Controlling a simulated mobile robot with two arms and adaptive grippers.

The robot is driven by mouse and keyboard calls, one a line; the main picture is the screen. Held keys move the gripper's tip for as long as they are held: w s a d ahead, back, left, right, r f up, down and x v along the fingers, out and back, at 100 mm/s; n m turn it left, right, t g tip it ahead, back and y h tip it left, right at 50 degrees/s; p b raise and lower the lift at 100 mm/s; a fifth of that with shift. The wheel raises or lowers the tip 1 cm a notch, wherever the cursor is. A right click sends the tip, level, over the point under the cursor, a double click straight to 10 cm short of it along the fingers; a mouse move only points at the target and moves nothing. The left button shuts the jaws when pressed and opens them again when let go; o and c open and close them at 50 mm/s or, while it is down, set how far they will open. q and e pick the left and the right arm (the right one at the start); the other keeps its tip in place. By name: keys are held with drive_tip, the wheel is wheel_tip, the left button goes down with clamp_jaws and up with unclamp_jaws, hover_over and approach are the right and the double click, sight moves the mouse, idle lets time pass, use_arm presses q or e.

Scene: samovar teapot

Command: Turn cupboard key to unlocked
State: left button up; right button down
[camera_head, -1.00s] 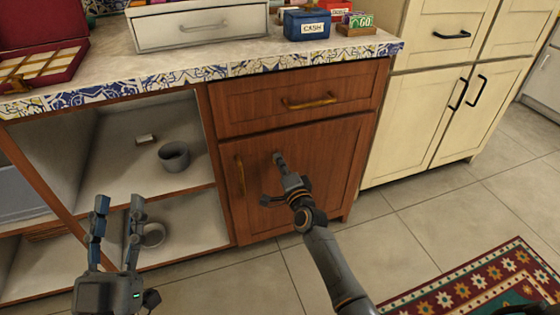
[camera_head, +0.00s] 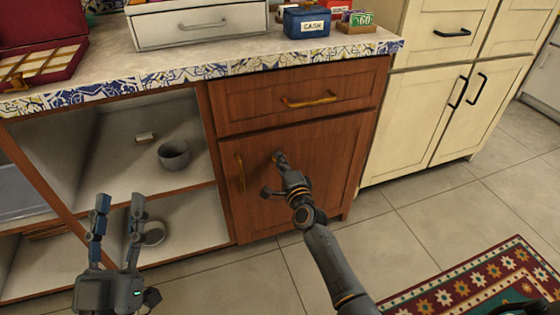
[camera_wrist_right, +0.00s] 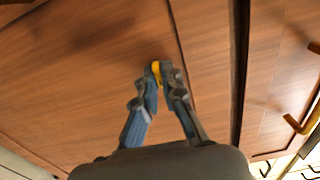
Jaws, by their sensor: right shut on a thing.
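The cupboard door (camera_head: 325,175) is brown wood, closed, under a drawer, with a vertical brass handle (camera_head: 240,174) on its left side. My right gripper (camera_head: 279,158) is at the door's upper left part, right of the handle. In the right wrist view its fingertips (camera_wrist_right: 158,70) are closed around a small yellow brass piece, the key (camera_wrist_right: 156,68), against the wood. The key is mostly hidden by the fingers, so its angle is hard to tell. My left gripper (camera_head: 119,205) is open and empty in front of the open shelves.
Open shelves to the left hold a grey mug (camera_head: 174,155) and a small pale item (camera_head: 146,138). The counter (camera_head: 210,60) above has a tiled edge and a blue cash box (camera_head: 306,22). Cream cabinets (camera_head: 425,110) stand to the right. The floor in front is clear, with a patterned rug (camera_head: 490,285).

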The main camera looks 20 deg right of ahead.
drive_tip(key=c, duration=1.5)
unclamp_jaws()
drive_tip(key=shift+o, duration=0.2)
drive_tip(key=shift+s, duration=0.1)
drive_tip(key=s, duration=1.1)
drive_tip(key=shift+s+d, duration=0.25)
drive_tip(key=shift+s, duration=0.15)
